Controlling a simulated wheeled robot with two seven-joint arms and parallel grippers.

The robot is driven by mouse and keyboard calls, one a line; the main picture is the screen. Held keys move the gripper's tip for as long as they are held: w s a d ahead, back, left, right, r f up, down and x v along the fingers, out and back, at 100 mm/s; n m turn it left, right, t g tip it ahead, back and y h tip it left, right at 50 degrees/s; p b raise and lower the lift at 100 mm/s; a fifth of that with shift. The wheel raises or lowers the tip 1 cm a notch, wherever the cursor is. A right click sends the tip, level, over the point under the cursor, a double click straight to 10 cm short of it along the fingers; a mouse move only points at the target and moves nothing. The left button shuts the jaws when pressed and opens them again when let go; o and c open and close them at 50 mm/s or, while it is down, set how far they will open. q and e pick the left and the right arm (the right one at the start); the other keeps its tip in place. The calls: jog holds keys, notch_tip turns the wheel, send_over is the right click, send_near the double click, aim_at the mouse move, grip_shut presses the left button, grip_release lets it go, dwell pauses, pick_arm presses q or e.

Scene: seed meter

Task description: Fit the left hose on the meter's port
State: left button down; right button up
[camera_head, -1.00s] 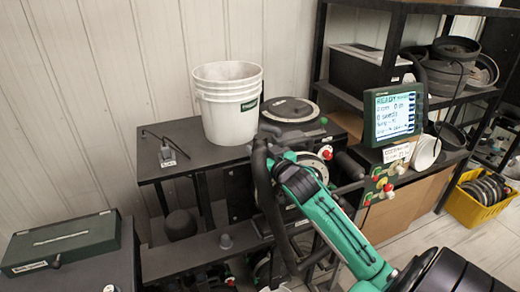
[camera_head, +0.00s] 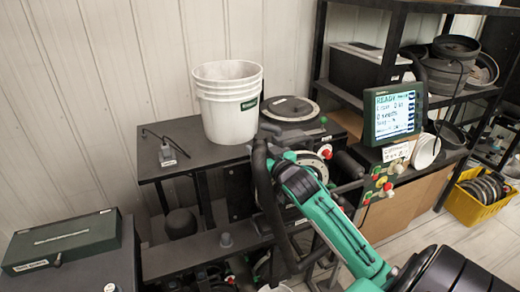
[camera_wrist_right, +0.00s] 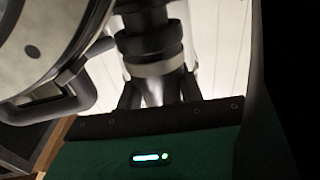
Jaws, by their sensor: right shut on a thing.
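The black hose (camera_head: 262,181) rises in a thick loop at the left side of the seed meter. The meter's round pale face (camera_head: 313,169) shows partly behind my right arm, and its edge fills the upper left of the right wrist view (camera_wrist_right: 45,50). My right gripper (camera_head: 269,136) is at the hose's upper end, beside the meter. In the right wrist view its fingers (camera_wrist_right: 160,92) are closed around a dark cylindrical end with a pale grey band (camera_wrist_right: 153,66). Whether this end touches or sits on the port cannot be told; the port is not clearly visible. My left gripper is not in view.
A white bucket (camera_head: 228,105) and a black disc (camera_head: 290,108) stand on the dark bench above the meter. A lit display (camera_head: 396,114) stands to the right. A green box (camera_head: 62,241) lies at lower left, and a yellow crate (camera_head: 478,203) is on the floor.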

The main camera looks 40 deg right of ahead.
jog(key=shift+f, duration=0.3)
jog(key=o, duration=1.2)
jog(key=s+a+b, duration=0.1)
jog(key=s+b, duration=0.4)
jog(key=s, duration=0.8)
jog(key=shift+s+a, duration=0.35)
jog(key=shift+a, duration=0.05)
